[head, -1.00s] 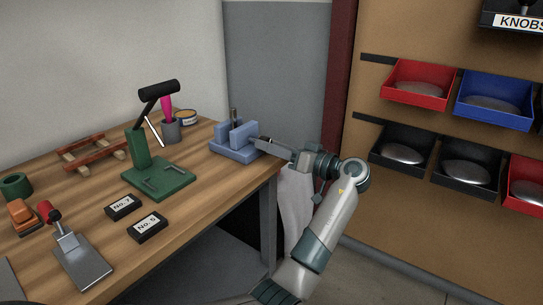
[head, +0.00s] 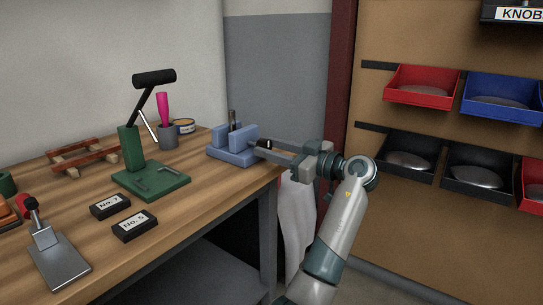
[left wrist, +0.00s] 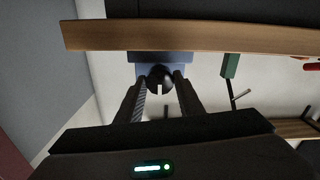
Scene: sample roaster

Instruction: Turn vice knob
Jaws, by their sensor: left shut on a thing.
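The blue vice (head: 232,146) stands at the right end of the wooden bench, and part of it shows in the left wrist view (left wrist: 147,57). Its dark round knob (left wrist: 160,77) faces my left gripper (left wrist: 160,86) and sits between the two fingers. In the head view my left gripper (head: 268,146) reaches the vice from the right, shut on the knob. The knob is mostly hidden by the fingers there. My right gripper is not in view.
A green stand (head: 152,180) with a black-headed lever, a grey cup (head: 168,135) and two black number blocks (head: 134,225) are on the bench (head: 190,225). Bins (head: 422,88) hang on the right wall. A white cloth (head: 297,215) hangs below my arm.

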